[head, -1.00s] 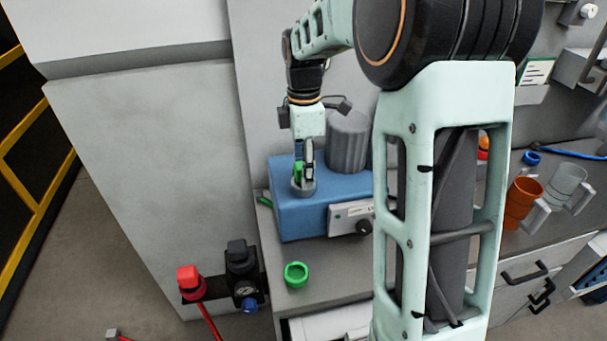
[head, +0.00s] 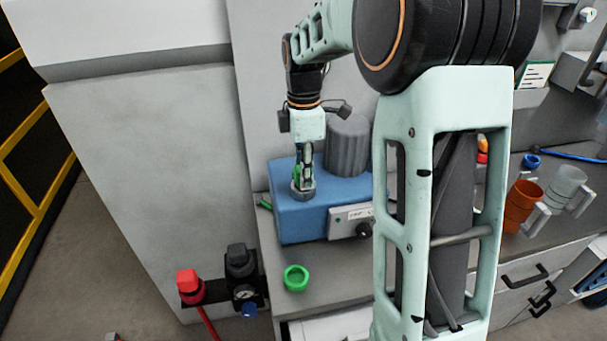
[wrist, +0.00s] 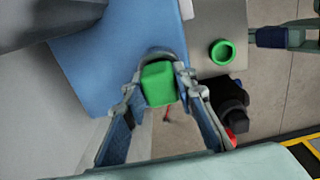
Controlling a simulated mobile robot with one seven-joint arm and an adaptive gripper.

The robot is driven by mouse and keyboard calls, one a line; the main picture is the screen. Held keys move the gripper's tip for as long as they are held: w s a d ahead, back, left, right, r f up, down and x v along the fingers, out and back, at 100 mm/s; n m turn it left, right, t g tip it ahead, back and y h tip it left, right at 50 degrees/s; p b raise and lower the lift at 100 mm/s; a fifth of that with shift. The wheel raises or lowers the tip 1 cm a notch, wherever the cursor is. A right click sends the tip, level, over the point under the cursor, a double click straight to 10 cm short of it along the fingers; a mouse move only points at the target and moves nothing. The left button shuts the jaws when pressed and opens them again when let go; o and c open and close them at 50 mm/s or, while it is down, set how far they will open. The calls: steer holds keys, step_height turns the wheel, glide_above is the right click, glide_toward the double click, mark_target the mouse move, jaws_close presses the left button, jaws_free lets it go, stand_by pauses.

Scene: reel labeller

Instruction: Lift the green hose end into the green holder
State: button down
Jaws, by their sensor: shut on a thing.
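My gripper (head: 303,182) points straight down over the blue box on the counter. In the wrist view its two fingers (wrist: 161,80) are shut on the sides of the green hose end (wrist: 158,86), a blocky bright green piece. The hose end stands in or on a round grey collar (head: 303,192) on top of the blue box; I cannot tell whether it is clear of it. The green holder (head: 296,278), an open green ring, sits on the counter in front of the box. It also shows in the wrist view (wrist: 222,52), empty.
The blue box (head: 300,220) carries a grey cylinder (head: 347,145) behind my gripper and a panel with a black knob in front. Red (head: 189,284) and black (head: 240,257) connectors are low at the left. Orange (head: 522,205) and clear cups stand at the right.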

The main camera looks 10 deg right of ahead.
steer(key=shift+r, duration=0.45)
step_height(320, 180, up, 2)
steer(key=shift+r, duration=0.15)
steer(key=s+d+r+b, duration=0.1)
steer(key=s+d+r, duration=0.8)
steer(key=d+r, duration=0.15)
step_height(320, 180, up, 6)
steer(key=p, duration=0.6)
steer(key=shift+d+r, duration=0.15)
steer(key=shift+r, duration=0.05)
